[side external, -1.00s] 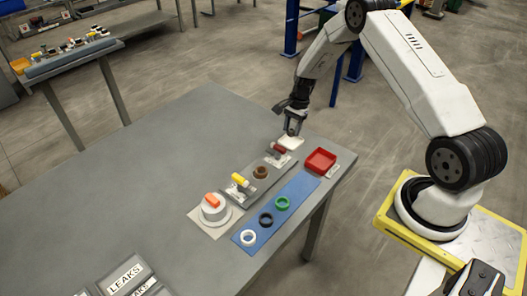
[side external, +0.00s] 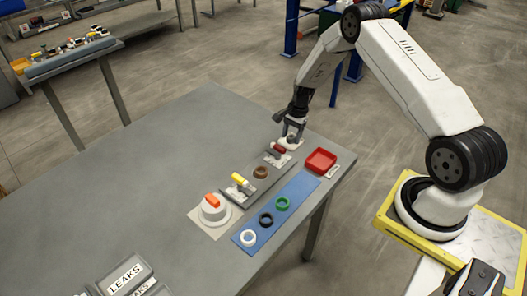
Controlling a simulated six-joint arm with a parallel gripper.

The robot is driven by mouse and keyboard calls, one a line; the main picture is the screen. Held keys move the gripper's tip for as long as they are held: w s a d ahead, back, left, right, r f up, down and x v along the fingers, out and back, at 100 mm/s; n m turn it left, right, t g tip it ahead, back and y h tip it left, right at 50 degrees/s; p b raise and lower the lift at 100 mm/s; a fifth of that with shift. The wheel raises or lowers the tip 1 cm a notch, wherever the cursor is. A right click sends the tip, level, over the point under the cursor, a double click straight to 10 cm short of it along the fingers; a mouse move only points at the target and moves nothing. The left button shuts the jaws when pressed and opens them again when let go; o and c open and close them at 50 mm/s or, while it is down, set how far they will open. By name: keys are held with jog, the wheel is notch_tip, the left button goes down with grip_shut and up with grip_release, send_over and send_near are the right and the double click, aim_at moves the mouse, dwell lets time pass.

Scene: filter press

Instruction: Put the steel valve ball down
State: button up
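My gripper (side external: 293,132) is low over the far end of the grey table (side external: 170,170), its fingertips close to a small white pad (side external: 290,144). I cannot make out the steel valve ball; it is too small or hidden at the fingers. Whether the fingers are closed on it or parted does not show clearly. A dark red-handled part (side external: 278,149) sits just beside the fingers, toward the front left.
A red tray (side external: 320,161) stands right of the gripper. A blue mat (side external: 300,187) carries white, black and green rings. A grey strip holds a brown ring (side external: 260,172) and a yellow-handled part (side external: 239,180). A white round part with an orange top (side external: 211,206) is nearer.

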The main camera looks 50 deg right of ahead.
jog(key=shift+r, duration=0.1)
jog(key=v, duration=1.2)
jog(key=shift+r, duration=0.15)
dwell(0.5)
jog(key=s+a+r+n+h, duration=0.1)
jog(key=s+a+r+n, duration=0.3)
jog(key=a, duration=0.3)
jog(key=s+a+r+n+h, duration=0.1)
jog(key=s+a+r+n, duration=0.15)
jog(key=a+n, duration=0.35)
jog(key=s+a+r+n+t+h, duration=0.1)
jog(key=s+a+r+n+t, duration=0.1)
jog(key=s+a+n, duration=0.6)
jog(key=s+a+r, duration=0.1)
jog(key=s, duration=0.2)
jog(key=shift+a+t, duration=0.3)
jog(key=shift+a, duration=0.05)
